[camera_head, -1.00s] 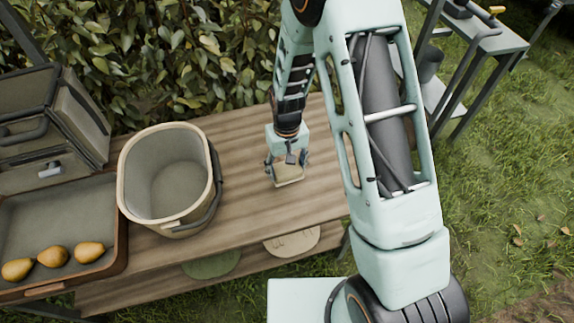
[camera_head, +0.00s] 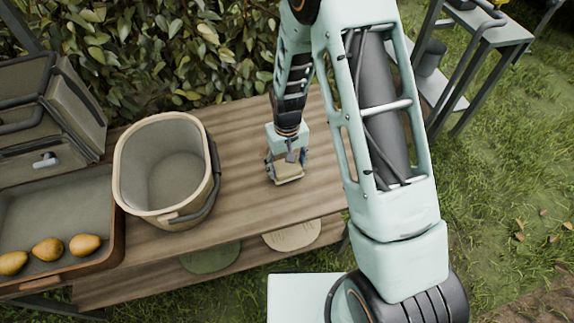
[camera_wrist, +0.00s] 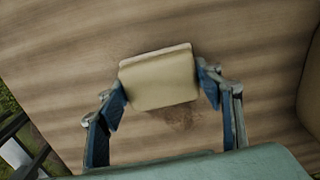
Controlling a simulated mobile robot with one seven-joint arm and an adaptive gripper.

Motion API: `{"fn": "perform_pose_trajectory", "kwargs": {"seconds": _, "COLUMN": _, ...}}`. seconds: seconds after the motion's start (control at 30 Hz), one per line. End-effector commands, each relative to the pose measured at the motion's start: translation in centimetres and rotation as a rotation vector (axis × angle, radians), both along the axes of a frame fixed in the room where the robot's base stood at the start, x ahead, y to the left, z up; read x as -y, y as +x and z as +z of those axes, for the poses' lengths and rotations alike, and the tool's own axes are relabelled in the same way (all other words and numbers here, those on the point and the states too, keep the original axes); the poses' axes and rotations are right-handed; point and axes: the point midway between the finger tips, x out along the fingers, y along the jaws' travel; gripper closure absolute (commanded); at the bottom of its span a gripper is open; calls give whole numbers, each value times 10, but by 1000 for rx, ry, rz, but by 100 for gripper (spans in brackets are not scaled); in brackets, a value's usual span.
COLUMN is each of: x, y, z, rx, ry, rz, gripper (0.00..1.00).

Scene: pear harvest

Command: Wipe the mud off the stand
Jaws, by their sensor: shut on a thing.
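The stand (camera_head: 250,195) is a slatted wooden table. My gripper (camera_head: 286,170) is low over its right part, pointing down. It is shut on a tan sponge-like block (camera_head: 289,172). In the wrist view the block (camera_wrist: 160,82) sits between the two blue fingers of the gripper (camera_wrist: 163,92), flat against or just above the wood (camera_wrist: 60,50); I cannot tell which. A dark brown mud smear (camera_wrist: 180,115) shows on the wood just below the block in the wrist view. The head view does not show the mud clearly.
A cream bucket (camera_head: 122,175) with a dark handle stands left of my gripper. Further left is a tray (camera_head: 112,265) with three pears (camera_head: 47,249) and a grey case (camera_head: 75,110). A leafy hedge (camera_head: 190,45) is behind. Grass and a metal table (camera_head: 505,35) lie to the right.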

Motion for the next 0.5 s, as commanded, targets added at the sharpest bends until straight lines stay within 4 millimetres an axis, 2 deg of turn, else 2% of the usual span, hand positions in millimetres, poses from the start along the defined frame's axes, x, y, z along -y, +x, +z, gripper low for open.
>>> {"fn": "perform_pose_trajectory", "kwargs": {"seconds": 0.5, "x": 0, "y": 0, "z": -10, "rx": 0, "ry": 0, "rz": 0, "gripper": 59}}
